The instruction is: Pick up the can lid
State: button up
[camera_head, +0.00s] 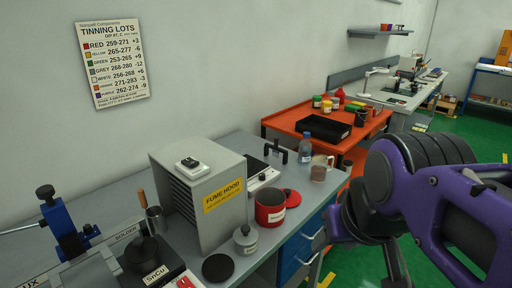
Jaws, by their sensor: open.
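A red can (268,212) with a white label stands near the front edge of the grey bench, to the right of the fume hood. A red lid (292,198) is at the can's right side; I cannot tell whether it leans on the can or lies on the bench. My purple and dark grey arm fills the right of the view, to the right of the can and lid and apart from them. My gripper's fingertips do not show.
The fume hood (205,190) stands left of the can. A grey lidded pot (246,239) and a black disc (218,267) lie in front. A mug (319,171) and a blue bottle (305,149) stand behind. An orange table (287,118) with a black tray (323,129) is farther back.

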aim_at(293, 199)
jog(key=i+l+u, duration=0.35)
jog(key=l, duration=0.3)
jog(key=i+l+u, duration=0.15)
jog(key=l, duration=0.2)
jog(key=i+l+u, duration=0.15)
jog(key=l, duration=0.25)
